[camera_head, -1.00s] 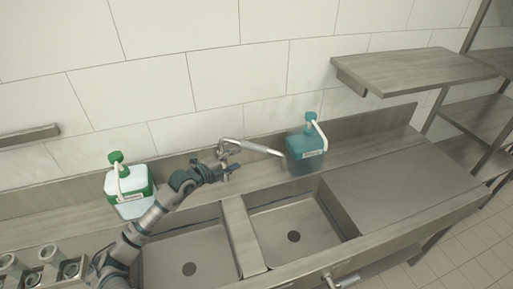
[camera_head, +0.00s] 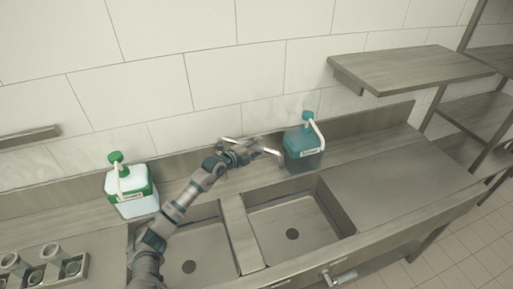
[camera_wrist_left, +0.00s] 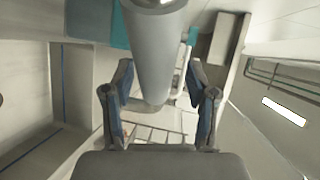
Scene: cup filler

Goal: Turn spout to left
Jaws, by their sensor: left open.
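The grey metal spout (camera_head: 270,151) sits at the back of the double sink and its free end points right, towards the teal bottle. My left gripper (camera_head: 244,149) is at the spout and hides its middle part and base from the head view. In the left wrist view the spout's pipe (camera_wrist_left: 158,50) shows as a thick grey cylinder. The open fingers of my left gripper (camera_wrist_left: 160,88) stand on either side of it, with gaps visible. I cannot tell whether a finger touches it. My right gripper is not in view.
A teal bottle with a pump (camera_head: 303,150) stands just right of the spout's end. A green and white bottle (camera_head: 133,195) stands left of my arm. The right basin (camera_head: 292,232) is empty. Cups (camera_head: 72,266) stand in a holder at lower left.

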